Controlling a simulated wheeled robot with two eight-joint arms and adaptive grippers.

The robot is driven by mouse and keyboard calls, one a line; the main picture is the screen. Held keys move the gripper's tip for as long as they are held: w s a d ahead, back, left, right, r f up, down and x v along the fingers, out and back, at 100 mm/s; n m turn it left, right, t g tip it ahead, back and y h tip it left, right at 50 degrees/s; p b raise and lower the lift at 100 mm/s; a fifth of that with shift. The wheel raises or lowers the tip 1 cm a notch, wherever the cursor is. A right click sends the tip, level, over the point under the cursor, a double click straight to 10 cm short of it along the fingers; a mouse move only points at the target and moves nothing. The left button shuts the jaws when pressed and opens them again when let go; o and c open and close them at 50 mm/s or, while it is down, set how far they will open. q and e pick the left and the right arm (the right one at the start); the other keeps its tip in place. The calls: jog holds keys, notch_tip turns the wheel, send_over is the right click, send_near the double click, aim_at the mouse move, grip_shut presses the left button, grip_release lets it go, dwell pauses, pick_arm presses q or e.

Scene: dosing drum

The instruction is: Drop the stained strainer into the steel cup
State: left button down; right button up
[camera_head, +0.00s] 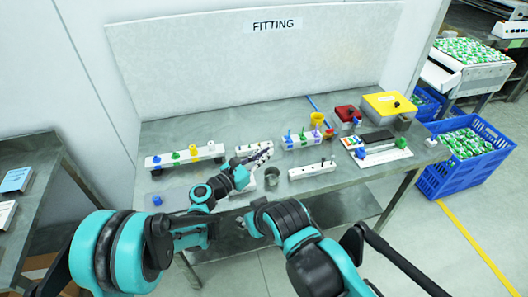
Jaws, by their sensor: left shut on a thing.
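The steel cup (272,178) looks like a small grey cylinder near the front edge of the bench, at the middle of the view. My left gripper (262,155) is above the bench, just behind and slightly left of the cup in the picture. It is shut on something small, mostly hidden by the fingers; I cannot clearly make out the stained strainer. My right gripper (243,224) is low in front of the bench edge, apart from the cup; its jaws are too small and dark to read.
A white rail with coloured knobs (186,155) stands at left. A white block (312,170) lies right of the cup. A yellow cup (317,119), a red box (347,113) and a yellow-lidded box (389,104) stand at the back right. Blue crates (462,172) stand on the floor.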

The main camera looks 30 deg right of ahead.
pick_arm(q)
notch_tip(320, 180, down, 3)
jog(key=shift+f+b, duration=0.15)
jog(key=shift+b, duration=0.6)
jog(key=c, duration=1.6)
grip_release()
jog(key=v, duration=1.2)
